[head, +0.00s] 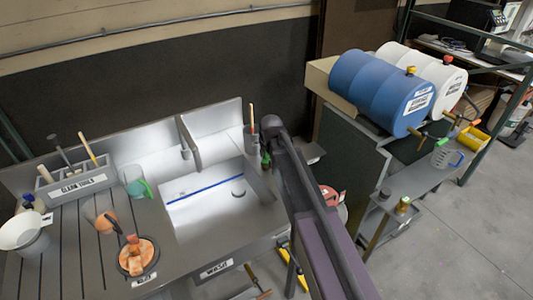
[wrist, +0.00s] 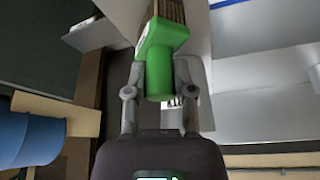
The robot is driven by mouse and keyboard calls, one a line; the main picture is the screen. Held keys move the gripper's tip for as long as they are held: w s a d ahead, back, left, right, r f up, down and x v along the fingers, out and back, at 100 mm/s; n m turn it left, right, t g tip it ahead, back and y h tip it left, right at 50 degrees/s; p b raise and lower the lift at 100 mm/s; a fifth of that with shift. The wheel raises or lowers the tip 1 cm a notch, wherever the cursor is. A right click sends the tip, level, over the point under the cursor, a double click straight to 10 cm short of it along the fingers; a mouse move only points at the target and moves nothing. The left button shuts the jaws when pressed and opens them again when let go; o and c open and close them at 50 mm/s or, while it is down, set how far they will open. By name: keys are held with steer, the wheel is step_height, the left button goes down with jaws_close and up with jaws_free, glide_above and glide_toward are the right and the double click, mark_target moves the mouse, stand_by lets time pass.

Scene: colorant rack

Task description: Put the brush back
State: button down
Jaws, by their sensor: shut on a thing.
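In the wrist view my gripper (wrist: 158,88) is shut on a green brush (wrist: 160,62). In the head view my gripper (head: 271,124) is over the right back corner of the sink (head: 222,195), mostly hidden by my arm. A small green patch (head: 266,160) shows just below it. A grey rack (head: 72,185) labelled for clean tools stands at the left and holds several upright handles.
A grey cup (head: 251,140) with thin handles stands beside my gripper. A green-handled cup (head: 137,182), a white bowl (head: 22,232) and a dish with orange-stained things (head: 138,257) are on the left counter. Blue (head: 385,88) and white (head: 430,75) drums lie at the right.

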steer(key=shift+c, duration=2.3)
jaws_free()
steer(key=shift+f, duration=0.1)
steer(key=p+v, duration=1.1)
steer(key=v, duration=0.1)
